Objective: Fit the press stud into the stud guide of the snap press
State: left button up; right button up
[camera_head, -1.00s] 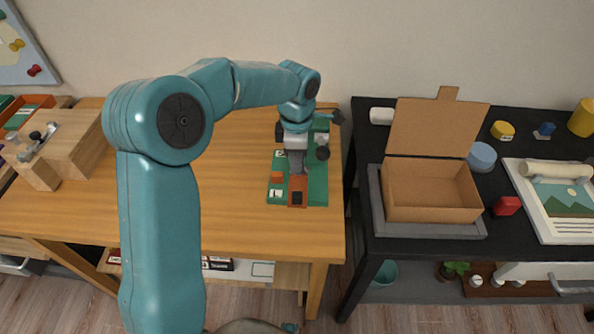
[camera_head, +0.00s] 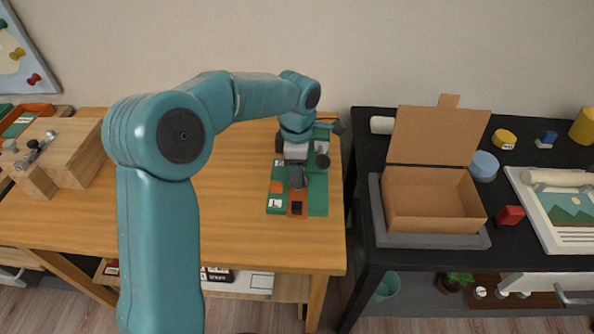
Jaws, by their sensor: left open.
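My left arm reaches in from the left, and its left gripper (camera_head: 297,179) hangs over the green base of the snap press (camera_head: 316,197) near the right edge of the wooden table. The gripper is open; its fingers are small and dark here. An orange-brown block with a dark square (camera_head: 297,207) lies at the front of the base, just before the fingertips. The press's upper part is mostly hidden behind my wrist. I cannot make out the press stud or the stud guide. My right gripper is not in view.
The wooden table (camera_head: 235,215) is clear left of the press. A wooden block with a metal clamp (camera_head: 62,160) stands at its left end. Across a gap, a black table (camera_head: 420,255) carries an open cardboard box (camera_head: 430,205) and a red block (camera_head: 510,215).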

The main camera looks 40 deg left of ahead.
pick_arm(q)
notch_tip(320, 180, up, 11)
jog(key=p, duration=0.1)
jog(key=shift+f, duration=0.15)
jog(key=shift+s, duration=0.1)
dwell(0.4)
